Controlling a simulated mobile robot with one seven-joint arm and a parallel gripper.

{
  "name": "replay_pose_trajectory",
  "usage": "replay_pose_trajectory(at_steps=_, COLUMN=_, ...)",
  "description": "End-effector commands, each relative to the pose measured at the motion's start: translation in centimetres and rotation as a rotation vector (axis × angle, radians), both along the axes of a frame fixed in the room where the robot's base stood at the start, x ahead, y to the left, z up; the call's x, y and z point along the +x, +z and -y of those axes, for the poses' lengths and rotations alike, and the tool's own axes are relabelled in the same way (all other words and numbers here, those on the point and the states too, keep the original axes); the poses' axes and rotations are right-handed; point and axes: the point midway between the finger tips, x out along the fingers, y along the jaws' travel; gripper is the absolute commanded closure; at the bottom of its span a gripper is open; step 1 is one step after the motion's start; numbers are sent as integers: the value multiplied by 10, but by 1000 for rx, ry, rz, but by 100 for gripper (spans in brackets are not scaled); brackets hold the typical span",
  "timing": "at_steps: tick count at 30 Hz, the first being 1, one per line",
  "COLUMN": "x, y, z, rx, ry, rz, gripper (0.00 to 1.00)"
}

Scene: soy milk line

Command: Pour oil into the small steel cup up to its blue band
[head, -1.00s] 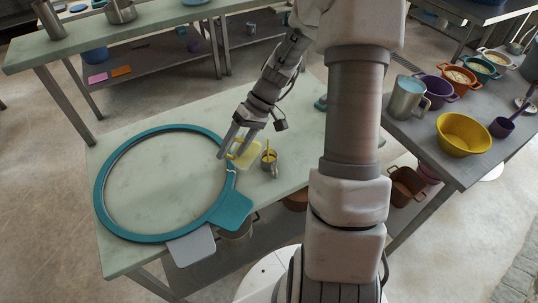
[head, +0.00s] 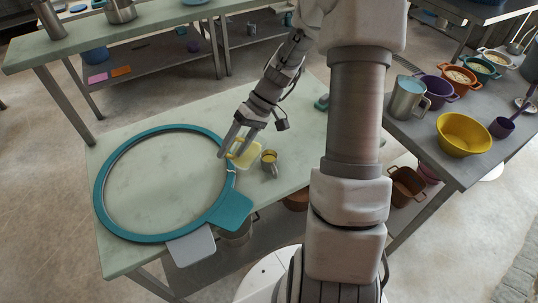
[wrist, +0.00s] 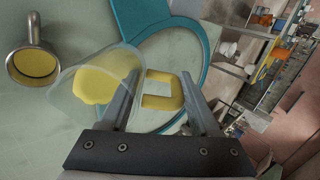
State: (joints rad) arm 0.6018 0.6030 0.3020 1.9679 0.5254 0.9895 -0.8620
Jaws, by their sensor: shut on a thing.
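The small steel cup (head: 269,164) stands on the pale green table, right of the jug. In the wrist view the cup (wrist: 22,78) shows yellow oil inside, below its rim. I cannot make out its blue band. A clear jug (head: 250,155) with a yellow handle holds some yellow oil; it also shows in the wrist view (wrist: 68,103), its mouth side close to the cup. My gripper (head: 231,154) is shut on the jug's yellow handle (wrist: 163,102). No oil stream shows between jug and cup. How far the jug tilts is hard to tell.
A large teal ring (head: 100,190) with a teal tab and a grey tab (head: 192,246) lies on the table (head: 160,185), left of the jug. A side table at right carries a steel pitcher (head: 407,100), a yellow bowl (head: 463,135) and several coloured pots.

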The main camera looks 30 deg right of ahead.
Motion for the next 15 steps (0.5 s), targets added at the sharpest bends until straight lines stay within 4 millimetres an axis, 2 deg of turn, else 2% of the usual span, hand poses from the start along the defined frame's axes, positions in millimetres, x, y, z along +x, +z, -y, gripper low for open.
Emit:
replay_pose_trajectory(at_steps=5, x=0, y=-4, z=-2, rx=-60, ry=5, rz=9, gripper=100)
replay_pose_trajectory(at_steps=15, x=-1, y=-21, z=-5, rx=-375, ry=7, rz=51, gripper=100)
